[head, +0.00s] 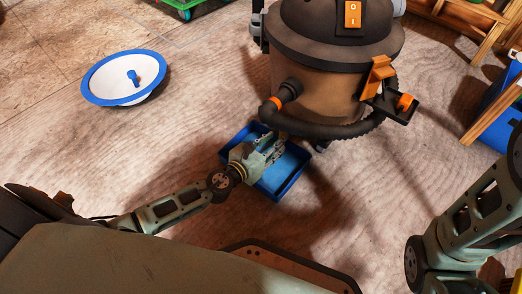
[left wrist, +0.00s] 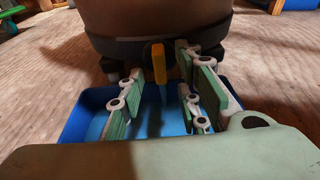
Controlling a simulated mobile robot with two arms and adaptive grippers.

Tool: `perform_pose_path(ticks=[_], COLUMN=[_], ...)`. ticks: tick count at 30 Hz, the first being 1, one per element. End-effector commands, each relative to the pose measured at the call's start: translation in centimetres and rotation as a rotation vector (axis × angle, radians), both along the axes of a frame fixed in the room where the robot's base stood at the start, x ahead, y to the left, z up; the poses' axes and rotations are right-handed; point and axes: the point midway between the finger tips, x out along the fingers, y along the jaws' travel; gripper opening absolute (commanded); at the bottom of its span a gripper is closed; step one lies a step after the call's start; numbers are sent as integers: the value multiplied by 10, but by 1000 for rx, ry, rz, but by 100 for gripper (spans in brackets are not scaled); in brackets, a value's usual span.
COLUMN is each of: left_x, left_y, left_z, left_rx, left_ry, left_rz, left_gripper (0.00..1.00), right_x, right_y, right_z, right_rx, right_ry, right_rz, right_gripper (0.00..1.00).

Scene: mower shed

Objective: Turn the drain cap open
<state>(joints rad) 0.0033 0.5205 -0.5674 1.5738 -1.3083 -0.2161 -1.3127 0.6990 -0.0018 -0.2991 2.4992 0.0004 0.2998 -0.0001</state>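My left gripper (head: 275,143) is at the drum's foot, above the blue tray (head: 288,188). In the left wrist view my left gripper (left wrist: 160,75) is open, its fingers on either side of the yellow handle with gaps between. I cannot tell how far the tips reach past it. The cap is hidden in the head view. Only links of my right arm show.
A black hose curves around the drum's base, just above my left gripper. A blue container (head: 497,112) and wooden frames (head: 497,30) stand at the right. The left floor is mostly clear.

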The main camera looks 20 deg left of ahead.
Motion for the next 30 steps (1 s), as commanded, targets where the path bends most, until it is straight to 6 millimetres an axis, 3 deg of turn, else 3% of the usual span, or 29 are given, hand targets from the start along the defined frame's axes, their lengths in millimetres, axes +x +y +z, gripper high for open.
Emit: perform_pose_path(ticks=[6, 12, 18, 30], left_x=[-48, -77, -88, -89], left_y=[14, 23, 27, 27], left_z=[9, 16, 20, 20], left_rx=[3, 1, 1, 0], left_ry=[3, 3, 0, 0], left_rz=[-1, 0, 1, 1], left_gripper=[31, 31, 31, 31], right_x=[-1, -1, -1, -1], right_y=[0, 0, 0, 0], right_z=[0, 0, 0, 0], right_rx=[-2, -2, -1, -2], right_ry=[-2, -2, -2, -3], right_rz=[0, 0, 0, -1], right_gripper=[0, 0, 0, 0])
